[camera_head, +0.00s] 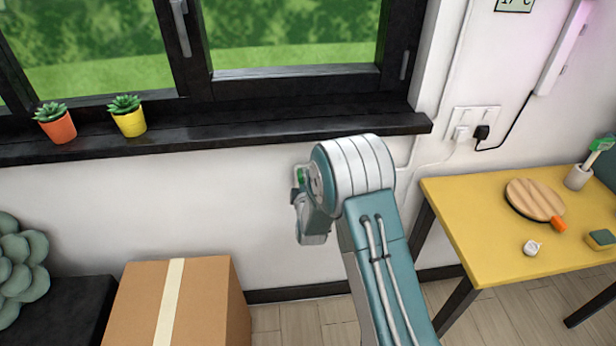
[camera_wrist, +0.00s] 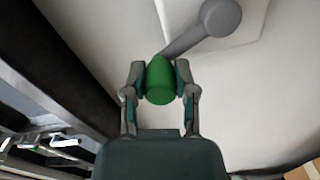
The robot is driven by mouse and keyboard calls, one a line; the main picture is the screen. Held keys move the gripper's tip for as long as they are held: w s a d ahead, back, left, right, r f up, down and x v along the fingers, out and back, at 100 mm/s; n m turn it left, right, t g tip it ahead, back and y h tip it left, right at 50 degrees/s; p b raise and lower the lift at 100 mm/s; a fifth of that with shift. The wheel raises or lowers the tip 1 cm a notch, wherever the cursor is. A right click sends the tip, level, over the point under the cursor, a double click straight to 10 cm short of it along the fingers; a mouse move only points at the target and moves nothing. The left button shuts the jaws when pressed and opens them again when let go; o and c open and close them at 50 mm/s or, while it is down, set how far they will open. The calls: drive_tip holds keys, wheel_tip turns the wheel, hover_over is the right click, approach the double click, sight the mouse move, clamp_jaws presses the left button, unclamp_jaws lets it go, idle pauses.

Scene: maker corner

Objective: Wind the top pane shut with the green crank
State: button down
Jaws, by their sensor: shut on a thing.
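In the wrist view my gripper (camera_wrist: 160,82) is shut on the green knob (camera_wrist: 160,80) of the crank, with one finger on each side of it. The crank's grey arm (camera_wrist: 192,40) runs from the knob up and right to a round hub (camera_wrist: 221,17) on a pale plate (camera_wrist: 250,30). In the head view my arm hides most of the crank and gripper; a small bit of green (camera_head: 300,175) shows left of my wrist. The window (camera_head: 290,45) is cut off at the top, so the top pane's position cannot be told.
A black sill (camera_head: 220,135) juts out above my gripper, with an orange pot (camera_head: 57,127) and a yellow pot (camera_head: 130,122). A cardboard box (camera_head: 215,300) stands below left. A yellow table (camera_head: 460,210) with a round wooden board (camera_head: 535,199) stands right.

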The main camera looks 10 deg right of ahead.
drive_tip(key=shift+w+a+n, duration=0.1)
drive_tip(key=shift+a+n, duration=0.55)
drive_tip(key=shift+n, duration=0.25)
drive_tip(key=shift+c, duration=2)
unclamp_jaws()
drive_tip(key=shift+a+f, duration=0.1)
drive_tip(key=shift+f, duration=0.05)
drive_tip(key=shift+s, duration=0.2)
drive_tip(key=s, duration=1.1)
drive_tip(key=shift+s, duration=0.3)
drive_tip(key=shift+f, duration=0.1)
